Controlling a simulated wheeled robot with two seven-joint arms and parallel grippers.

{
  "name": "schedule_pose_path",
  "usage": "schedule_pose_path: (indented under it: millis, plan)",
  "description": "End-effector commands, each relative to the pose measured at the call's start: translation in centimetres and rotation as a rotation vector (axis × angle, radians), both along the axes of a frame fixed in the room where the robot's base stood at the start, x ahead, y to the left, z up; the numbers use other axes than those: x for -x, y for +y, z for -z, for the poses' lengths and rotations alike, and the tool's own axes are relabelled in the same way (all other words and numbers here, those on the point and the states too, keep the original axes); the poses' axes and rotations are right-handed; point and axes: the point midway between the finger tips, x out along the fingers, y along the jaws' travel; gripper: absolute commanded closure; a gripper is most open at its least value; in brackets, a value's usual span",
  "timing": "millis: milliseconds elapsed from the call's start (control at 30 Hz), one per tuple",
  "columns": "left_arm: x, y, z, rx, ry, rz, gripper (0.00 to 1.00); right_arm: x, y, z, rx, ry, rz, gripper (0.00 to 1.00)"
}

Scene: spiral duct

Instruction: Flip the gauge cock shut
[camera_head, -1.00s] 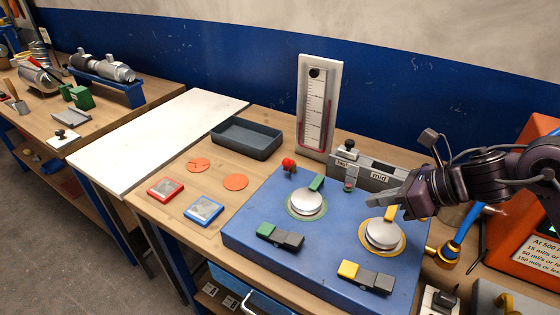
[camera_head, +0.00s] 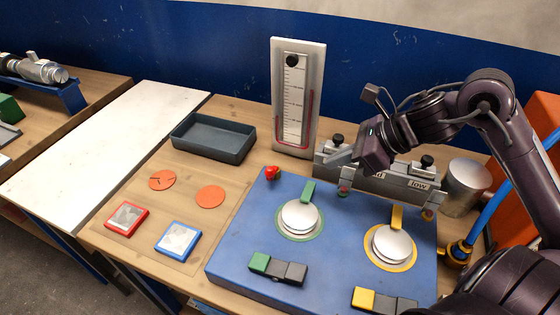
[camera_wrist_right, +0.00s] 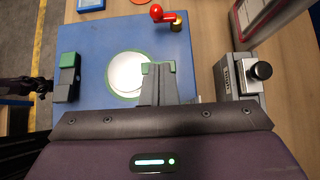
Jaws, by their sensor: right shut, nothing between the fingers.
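The gauge cock appears to be the small red-handled fitting (camera_head: 272,172) at the back left corner of the blue board (camera_head: 228,250). In the right wrist view its red handle (camera_wrist_right: 158,13) lies beside a brass stub, at the top. The glass-tube gauge (camera_head: 297,95) with its white scale stands upright behind it. My right gripper (camera_head: 338,158) is shut and empty, above the back of the board and to the right of the cock, clear of it. In the wrist view its closed fingers (camera_wrist_right: 158,85) cover part of the silver disc.
A grey steel block (camera_head: 390,182) with black knobs stands close under my right gripper. Two silver discs, green-ringed (camera_head: 299,216) and yellow-ringed (camera_head: 392,243), sit on the board. A dark tray (camera_head: 213,138) stands left of the gauge. Wood is clear between tray and board.

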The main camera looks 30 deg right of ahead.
Motion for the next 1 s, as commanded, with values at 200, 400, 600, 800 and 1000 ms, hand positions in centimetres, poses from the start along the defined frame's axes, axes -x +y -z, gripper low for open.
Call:
schedule_pose_path:
  millis: [200,400,600,800,1000]
  plan:
    - [3.4,0.3,0.2,-0.004,0.048,0.001,0.56,-0.1,0.1,0.1,-0.001,0.000,-0.001,1.00]
    - [3.4,0.2,-0.4,-0.004,0.048,0.002,0.56,-0.9,0.9,1.2,-0.001,0.003,-0.001,1.00]
    - [0.7,0.0,-1.6,0.000,0.009,0.003,0.56,-2.6,2.4,3.4,-0.001,0.003,-0.001,1.00]
    - [0.7,0.0,-2.4,0.000,0.008,0.003,0.56,-4.2,3.8,5.4,-0.002,0.001,0.001,1.00]
    - [1.7,0.0,-3.6,-0.001,0.023,0.003,0.56,-5.9,5.2,6.6,-0.005,-0.004,0.002,1.00]
